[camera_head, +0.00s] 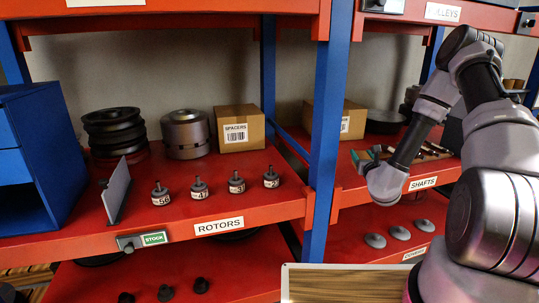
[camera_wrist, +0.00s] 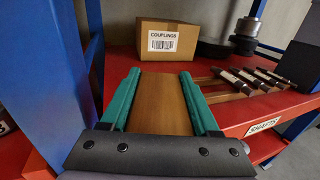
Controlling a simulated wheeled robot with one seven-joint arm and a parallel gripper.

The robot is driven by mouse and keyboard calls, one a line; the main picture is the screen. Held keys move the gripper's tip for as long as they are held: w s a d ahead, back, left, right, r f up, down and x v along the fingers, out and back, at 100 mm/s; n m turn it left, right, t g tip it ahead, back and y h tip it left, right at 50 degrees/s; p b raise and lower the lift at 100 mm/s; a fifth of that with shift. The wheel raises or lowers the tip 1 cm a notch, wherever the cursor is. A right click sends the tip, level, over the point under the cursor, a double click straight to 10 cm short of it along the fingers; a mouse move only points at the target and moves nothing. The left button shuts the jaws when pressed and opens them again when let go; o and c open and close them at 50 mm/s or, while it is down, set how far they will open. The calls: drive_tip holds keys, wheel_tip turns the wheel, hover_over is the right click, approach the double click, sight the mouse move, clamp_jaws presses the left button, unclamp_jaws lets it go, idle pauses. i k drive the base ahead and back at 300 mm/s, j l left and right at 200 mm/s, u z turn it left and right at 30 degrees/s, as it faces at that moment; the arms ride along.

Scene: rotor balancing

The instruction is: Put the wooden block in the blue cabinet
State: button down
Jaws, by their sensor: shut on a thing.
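The wooden block (camera_wrist: 160,106) is a flat brown piece between the two teal fingers of my gripper (camera_wrist: 160,75) in the wrist view. The fingers are shut on its sides. The blue cabinet (camera_head: 62,138) stands at the far left of the rotor shelf, well away from my gripper. Its upper part has drawer-like fronts and its lower part is a dark open compartment, partly cut off by the picture edge.
A blue upright post (camera_head: 326,120) stands between the two shelf bays. Several small numbered rotors (camera_head: 198,189) and a thin upright plate (camera_head: 116,190) stand on the left shelf's front, near the cabinet. A couplings box (camera_wrist: 170,40) and several shafts (camera_wrist: 262,78) lie beyond my gripper.

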sight(28, 218)
drive_tip(key=k+j+u, duration=0.1)
drive_tip(key=k+u, duration=0.35)
drive_tip(key=k, duration=0.2)
drive_tip(key=j+u, duration=0.4)
drive_tip(key=j, duration=0.15)
drive_tip(key=j+u, duration=0.35)
drive_tip(key=j, duration=0.25)
drive_tip(key=i+j, duration=0.1)
drive_tip(key=j, duration=0.35)
drive_tip(key=i+j, duration=0.1)
drive_tip(key=j, duration=0.35)
drive_tip(key=i+j, duration=0.1)
drive_tip(key=j, duration=0.35)
drive_tip(key=i+j, duration=0.1)
drive_tip(key=j, duration=0.35)
drive_tip(key=i+j, duration=0.1)
drive_tip(key=j, duration=0.35)
drive_tip(key=i+j, duration=0.15)
drive_tip(key=i, duration=0.25)
